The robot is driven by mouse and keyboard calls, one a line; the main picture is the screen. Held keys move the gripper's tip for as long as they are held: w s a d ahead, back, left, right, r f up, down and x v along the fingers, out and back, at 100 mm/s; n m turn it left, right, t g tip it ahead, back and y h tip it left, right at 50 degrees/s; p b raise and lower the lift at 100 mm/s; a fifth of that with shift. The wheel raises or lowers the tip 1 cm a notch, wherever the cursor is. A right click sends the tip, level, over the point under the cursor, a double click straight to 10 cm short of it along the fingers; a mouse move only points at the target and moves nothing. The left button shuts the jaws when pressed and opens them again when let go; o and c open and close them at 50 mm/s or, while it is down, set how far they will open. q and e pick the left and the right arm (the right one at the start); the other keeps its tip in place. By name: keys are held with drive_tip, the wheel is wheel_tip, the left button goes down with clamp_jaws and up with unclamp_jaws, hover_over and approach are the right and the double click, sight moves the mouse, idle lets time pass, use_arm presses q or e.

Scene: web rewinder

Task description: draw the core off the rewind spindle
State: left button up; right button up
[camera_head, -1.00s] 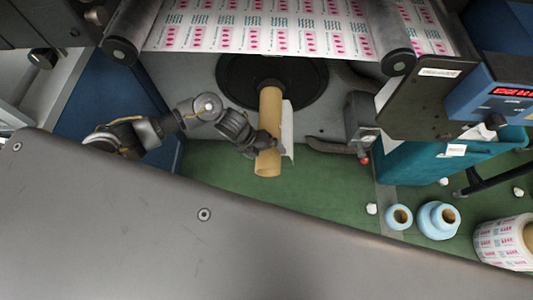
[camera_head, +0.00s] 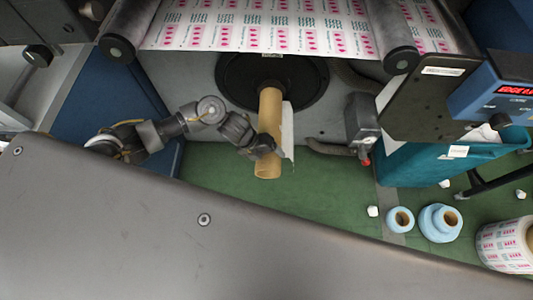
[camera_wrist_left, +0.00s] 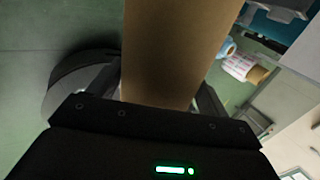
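The core (camera_head: 269,112) is a brown cardboard tube. It sticks out from the round black disc (camera_head: 232,80) at the rewind spindle, its free end toward me over the green floor. The spindle itself is hidden inside or behind the core. A white strip (camera_head: 288,130) hangs along the core's right side. My left gripper (camera_head: 266,147) is at the core near its free end, coming from the left. In the left wrist view the core (camera_wrist_left: 170,50) fills the space between the two fingers, which appear to press its sides. My right gripper is not in view.
A printed web (camera_head: 265,25) runs over rollers above. A lever box (camera_head: 362,125) with a red knob and a teal bin (camera_head: 425,165) stand to the right. Light-blue rolls (camera_head: 440,222) and a printed roll (camera_head: 507,243) lie at lower right. A grey panel (camera_head: 150,230) fills the foreground.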

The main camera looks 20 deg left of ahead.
use_arm(q)
drive_tip(key=c, duration=0.7)
drive_tip(key=shift+c, duration=0.2)
drive_tip(key=shift+r, duration=0.25)
